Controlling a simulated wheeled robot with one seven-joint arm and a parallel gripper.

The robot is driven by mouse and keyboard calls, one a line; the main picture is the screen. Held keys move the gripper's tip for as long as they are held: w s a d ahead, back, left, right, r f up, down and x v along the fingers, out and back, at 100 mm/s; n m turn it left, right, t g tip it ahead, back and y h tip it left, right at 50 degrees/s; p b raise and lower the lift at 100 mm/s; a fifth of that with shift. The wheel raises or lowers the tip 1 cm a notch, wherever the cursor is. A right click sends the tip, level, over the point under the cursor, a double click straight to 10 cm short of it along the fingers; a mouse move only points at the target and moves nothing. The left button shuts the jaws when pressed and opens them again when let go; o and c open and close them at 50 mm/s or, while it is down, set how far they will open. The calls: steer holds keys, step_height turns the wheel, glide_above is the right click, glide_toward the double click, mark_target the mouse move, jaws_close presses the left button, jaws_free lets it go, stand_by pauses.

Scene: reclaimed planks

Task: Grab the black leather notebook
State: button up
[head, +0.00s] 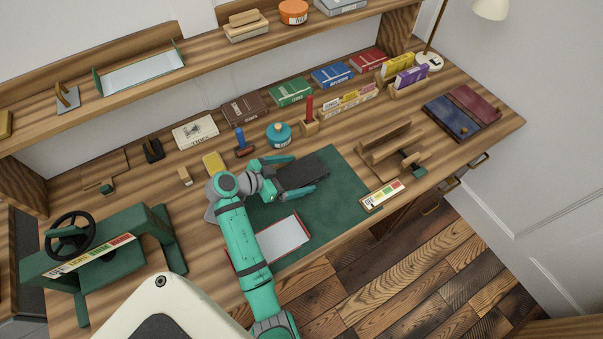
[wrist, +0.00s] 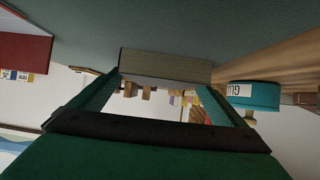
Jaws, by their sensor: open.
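The black notebook (head: 308,170) lies on the dark green desk mat (head: 340,205) in the middle of the workbench. In the wrist view its pale page edge (wrist: 165,66) faces me, between the teal fingers. My gripper (head: 301,173) is open, low over the mat, with one finger on each side of the notebook's near end. In the wrist view the gripper (wrist: 163,85) also spans the notebook. I cannot tell whether either finger touches it. The gripper hides part of the notebook's near end.
A white, red-edged tray (head: 278,241) lies on the mat beside my arm. A teal tin (head: 279,134) and a red-handled stamp (head: 308,118) stand behind the mat. A wooden stand (head: 390,150) is to the right. Blue (head: 448,116) and red (head: 474,103) notebooks lie far right.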

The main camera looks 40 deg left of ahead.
steer(key=shift+w+f, duration=0.1)
steer(key=shift+w, duration=0.1)
steer(key=c, duration=1.3)
